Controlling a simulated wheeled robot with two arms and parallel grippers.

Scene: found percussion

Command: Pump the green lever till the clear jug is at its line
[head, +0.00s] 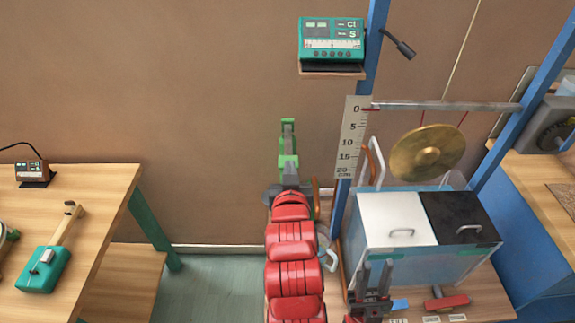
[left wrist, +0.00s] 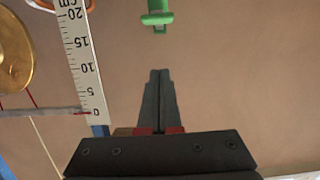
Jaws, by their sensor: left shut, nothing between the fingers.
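The green lever (head: 288,163) shows in the head view just beyond the end of my red left arm. Its green end also shows at the top of the left wrist view (left wrist: 156,17), beyond my fingertips with a gap of wall in the picture between. A clear vessel (head: 328,258), perhaps the jug, is partly hidden beside my left arm. Its line and level cannot be made out. My right gripper (head: 375,268) has its fingers apart and empty, in front of the blue-sided box.
A ruler (head: 351,140) hangs by a blue post. The box (head: 430,270) has white and black lids. A gong (head: 427,153) hangs behind it. A red-handled tool (head: 446,301) lies at the front. A wooden table (head: 95,185) stands left; open floor lies between.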

